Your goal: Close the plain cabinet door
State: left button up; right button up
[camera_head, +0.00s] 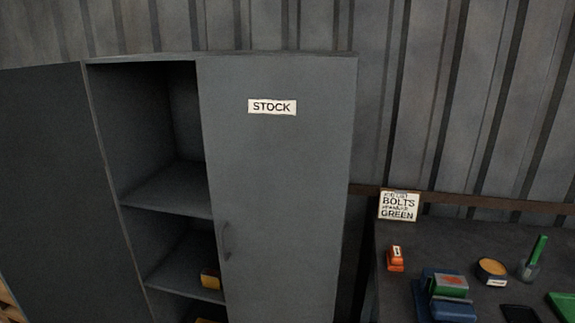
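A grey metal cabinet stands at the left and middle of the head view. Its left door (45,190), plain with no label showing, is swung open to the left. Its right door (285,200) is shut and carries a white "STOCK" label (272,107) and a dark handle (226,241) near its left edge. The plain door's outer left part and bottom are cut off by the frame. Neither of my grippers is in view.
A dark table (400,240) stands right of the cabinet. A corrugated wall stands behind.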

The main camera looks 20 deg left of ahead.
aim_at(66, 257)
jog(key=j, duration=0.55)
jog(key=k+j+z, duration=0.1)
jog(key=j, duration=0.5)
jog(key=k+j, duration=0.1)
jog(key=j, duration=0.45)
jog(key=k+j+z, duration=0.15)
jog(key=j, duration=0.95)
jog(key=i+j, duration=0.1)
jog(key=j, duration=0.55)
jog(key=i+j+z, duration=0.1)
jog(key=j, duration=0.55)
jog(key=i+j, duration=0.1)
jog(key=j, duration=0.55)
jog(key=z, duration=0.05)
